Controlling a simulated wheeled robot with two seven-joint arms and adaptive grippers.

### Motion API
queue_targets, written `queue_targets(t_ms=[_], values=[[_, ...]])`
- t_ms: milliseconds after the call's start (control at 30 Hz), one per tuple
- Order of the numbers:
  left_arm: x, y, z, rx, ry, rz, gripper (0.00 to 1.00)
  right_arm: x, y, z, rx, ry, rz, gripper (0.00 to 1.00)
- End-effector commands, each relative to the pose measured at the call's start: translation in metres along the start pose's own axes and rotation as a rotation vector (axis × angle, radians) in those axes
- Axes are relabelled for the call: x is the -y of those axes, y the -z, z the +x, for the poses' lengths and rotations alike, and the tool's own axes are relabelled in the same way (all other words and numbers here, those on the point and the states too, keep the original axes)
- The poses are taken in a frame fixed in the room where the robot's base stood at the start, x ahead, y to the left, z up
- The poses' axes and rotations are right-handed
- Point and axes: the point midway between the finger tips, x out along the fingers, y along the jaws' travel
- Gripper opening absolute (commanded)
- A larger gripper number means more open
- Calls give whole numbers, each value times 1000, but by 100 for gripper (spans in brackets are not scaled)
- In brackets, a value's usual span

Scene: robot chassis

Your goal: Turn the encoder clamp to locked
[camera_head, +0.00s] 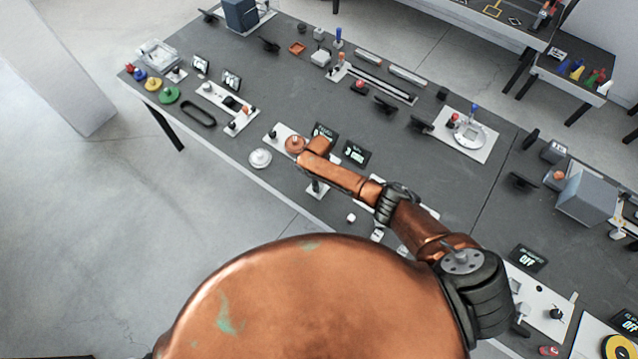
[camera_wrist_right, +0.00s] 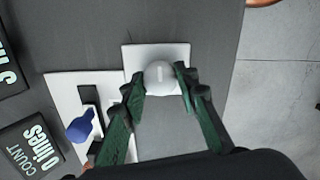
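In the right wrist view, a pale round knob (camera_wrist_right: 161,76) with a short mark on its top sits on a square white plate (camera_wrist_right: 133,58). I take it for the encoder clamp, though no label on it is readable. My right gripper (camera_wrist_right: 161,80) has its green fingers apart, one on each side of the knob. Whether they touch it cannot be told. In the head view my copper right arm (camera_head: 345,180) reaches over the bench's front edge and hides most of this spot. A white plate (camera_head: 315,190) shows partly below it. My left gripper is out of view.
Beside the knob's plate, a blue-handled lever (camera_wrist_right: 81,127) stands on a slotted white plate (camera_wrist_right: 60,90). A "COUNT" display (camera_wrist_right: 32,145) lies near it. In the head view, a loose-looking pale round piece (camera_head: 260,158) sits near the bench edge, and several fixtures fill the dark bench (camera_head: 300,85).

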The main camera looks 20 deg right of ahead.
Motion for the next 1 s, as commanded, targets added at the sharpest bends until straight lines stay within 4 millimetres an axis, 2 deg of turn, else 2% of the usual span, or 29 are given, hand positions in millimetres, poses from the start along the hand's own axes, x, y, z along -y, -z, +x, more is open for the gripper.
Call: queue_targets(t_ms=[33, 233, 500, 633, 767, 1000], values=[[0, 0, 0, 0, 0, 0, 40, -4, 5, -5, -11, -9, -2, 31], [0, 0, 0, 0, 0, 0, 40, -2, 3, -3, -6, -5, -1, 45], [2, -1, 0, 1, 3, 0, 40, -1, 1, -2, -3, -3, -1, 45], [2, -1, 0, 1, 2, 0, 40, -2, 1, -8, -3, -2, -1, 45], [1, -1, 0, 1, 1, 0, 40, -2, 1, -25, -5, -4, -1, 45], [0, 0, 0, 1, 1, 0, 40, -2, 1, -76, -5, -5, -2, 45]])
